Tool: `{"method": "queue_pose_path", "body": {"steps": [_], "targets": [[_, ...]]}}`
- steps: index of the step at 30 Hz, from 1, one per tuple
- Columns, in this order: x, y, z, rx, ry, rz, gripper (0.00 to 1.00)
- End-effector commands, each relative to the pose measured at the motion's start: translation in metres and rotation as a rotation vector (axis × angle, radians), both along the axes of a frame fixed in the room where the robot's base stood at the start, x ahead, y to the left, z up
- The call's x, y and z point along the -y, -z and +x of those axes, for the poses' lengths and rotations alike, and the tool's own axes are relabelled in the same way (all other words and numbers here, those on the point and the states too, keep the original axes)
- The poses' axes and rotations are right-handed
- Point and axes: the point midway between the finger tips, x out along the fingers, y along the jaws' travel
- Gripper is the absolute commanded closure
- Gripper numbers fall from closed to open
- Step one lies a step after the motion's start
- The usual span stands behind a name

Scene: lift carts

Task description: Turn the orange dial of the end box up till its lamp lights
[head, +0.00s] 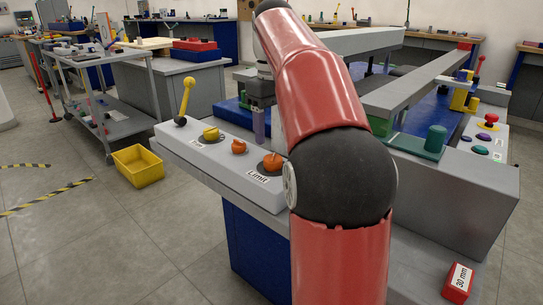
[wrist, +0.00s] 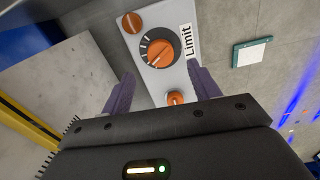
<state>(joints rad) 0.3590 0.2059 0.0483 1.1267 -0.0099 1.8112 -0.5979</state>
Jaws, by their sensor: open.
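The grey end box (head: 218,163) carries an orange dial (head: 272,162) beside a "Limit" label. The wrist view shows this dial (wrist: 160,52) on a dark scale disc, with a pale pointer line on its face. A smaller orange round part (wrist: 175,97) sits nearer my fingers; I cannot tell whether it is the lamp, and no lit lamp is clear. My gripper (head: 259,125) hangs above the box, its purple fingers pointing down. In the wrist view my gripper (wrist: 161,84) is open and empty, and the dial lies beyond the fingertips, apart from them.
Another orange knob (head: 238,146), a yellow knob (head: 211,133) and a yellow-handled lever (head: 186,100) stand along the box. A second control box (head: 485,140) is at the right. A red "30 mm" block (head: 458,282) lies front right. A yellow bin (head: 138,167) sits on the floor.

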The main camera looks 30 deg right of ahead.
Motion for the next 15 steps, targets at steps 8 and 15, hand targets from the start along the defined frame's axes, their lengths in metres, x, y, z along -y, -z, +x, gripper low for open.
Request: {"method": "queue_pose_path", "body": {"steps": [8, 15], "targets": [[-0.001, 0.047, -0.001, -0.001, 0.001, 0.000, 0.39], [-0.001, 0.068, -0.001, 0.001, 0.002, -0.001, 0.39]]}}
